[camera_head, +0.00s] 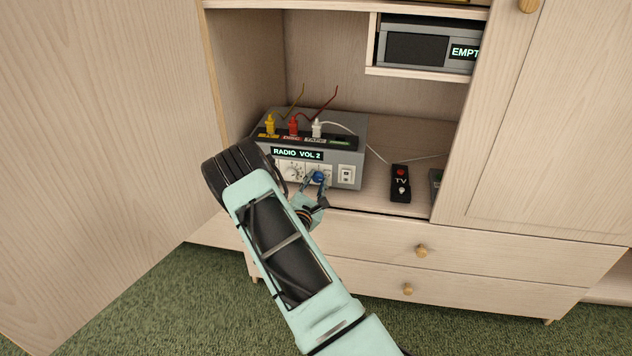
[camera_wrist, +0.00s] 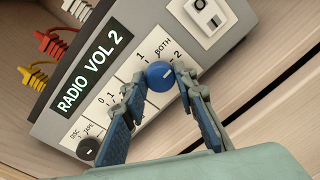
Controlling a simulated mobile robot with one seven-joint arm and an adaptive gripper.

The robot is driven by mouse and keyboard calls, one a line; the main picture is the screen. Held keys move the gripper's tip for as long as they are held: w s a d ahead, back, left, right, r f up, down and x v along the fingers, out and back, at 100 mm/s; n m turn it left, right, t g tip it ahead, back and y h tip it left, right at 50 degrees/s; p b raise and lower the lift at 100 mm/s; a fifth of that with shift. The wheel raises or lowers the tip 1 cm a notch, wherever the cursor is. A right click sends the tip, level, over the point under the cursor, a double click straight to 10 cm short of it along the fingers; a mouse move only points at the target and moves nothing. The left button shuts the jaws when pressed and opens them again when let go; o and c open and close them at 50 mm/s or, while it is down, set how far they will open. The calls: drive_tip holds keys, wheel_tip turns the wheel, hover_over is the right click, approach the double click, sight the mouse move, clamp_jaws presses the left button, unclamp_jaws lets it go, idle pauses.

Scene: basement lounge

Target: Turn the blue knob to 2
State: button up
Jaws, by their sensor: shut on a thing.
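The blue knob (camera_head: 319,177) is on the front of a grey audio box (camera_head: 347,157) inside the cabinet. In the wrist view the blue knob (camera_wrist: 159,75) has the labels 1, BOTH and 2 around it. A small pale mark shows on its face, but I cannot tell exactly which label it points at. My gripper (camera_head: 318,184) is at the knob, with one finger on each side. In the wrist view my gripper (camera_wrist: 160,80) is shut on the knob. The box's display (camera_head: 298,154) reads RADIO VOL 2.
Left of the blue knob is a dial (camera_head: 293,172), partly covered by my arm. Right of it is a switch plate (camera_head: 346,174). Yellow, red and white plugs (camera_head: 293,126) stand on top of the box. A black TV switch (camera_head: 400,184) lies to the right on the shelf.

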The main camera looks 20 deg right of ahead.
drive_tip(key=shift+m, duration=0.3)
drive_tip(key=o, duration=1.2)
drive_tip(key=shift+c, duration=0.2)
drive_tip(key=v, duration=1.2)
